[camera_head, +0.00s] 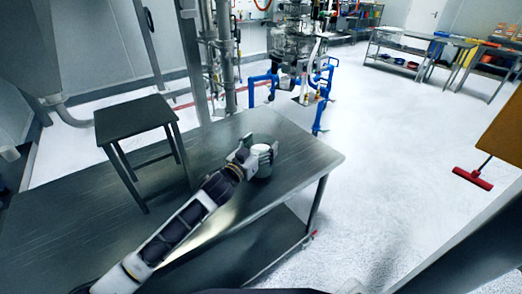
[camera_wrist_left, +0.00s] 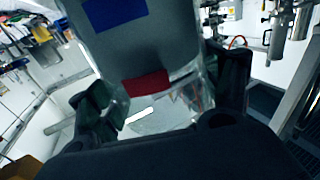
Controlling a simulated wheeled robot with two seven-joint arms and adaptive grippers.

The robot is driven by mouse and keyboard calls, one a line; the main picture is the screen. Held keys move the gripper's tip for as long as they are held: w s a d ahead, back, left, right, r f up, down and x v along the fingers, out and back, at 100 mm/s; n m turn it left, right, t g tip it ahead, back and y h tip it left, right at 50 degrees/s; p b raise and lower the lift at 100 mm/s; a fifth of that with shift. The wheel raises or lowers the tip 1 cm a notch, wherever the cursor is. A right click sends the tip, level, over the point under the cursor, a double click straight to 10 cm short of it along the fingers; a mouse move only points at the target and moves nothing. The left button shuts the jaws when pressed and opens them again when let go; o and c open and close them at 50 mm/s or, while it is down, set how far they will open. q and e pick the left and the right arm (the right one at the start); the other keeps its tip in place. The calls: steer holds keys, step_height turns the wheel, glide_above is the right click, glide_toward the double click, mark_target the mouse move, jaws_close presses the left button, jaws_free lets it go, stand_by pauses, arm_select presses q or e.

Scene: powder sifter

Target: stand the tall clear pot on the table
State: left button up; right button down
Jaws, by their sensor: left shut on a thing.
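The tall clear pot (camera_head: 263,151) is at the far right part of the steel table (camera_head: 300,165), within my left gripper (camera_head: 254,158). Its pale round end shows in the head view. In the left wrist view the pot (camera_wrist_left: 150,48) fills the upper middle, grey and see-through at the edges, with a blue patch and a red patch on its side. The left gripper's dark fingers (camera_wrist_left: 165,100) are on either side of it, shut on it. I cannot tell whether its base touches the tabletop. My right gripper is not in view.
A dark stool (camera_head: 138,118) stands left of the pot. Steel pipework (camera_head: 225,60) and a blue-framed machine (camera_head: 290,80) are behind the table. The tabletop around the pot is clear, and its right edge is close. A red squeegee (camera_head: 472,178) is on the floor at right.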

arm_select(q)
steer(key=shift+f, duration=0.85)
steer(key=o, duration=1.9)
steer(key=shift+f, duration=0.1)
steer(key=shift+v, duration=2.2)
steer(key=shift+b+v, duration=0.35)
steer(key=shift+v, duration=3.5)
steer(key=shift+d, duration=0.1)
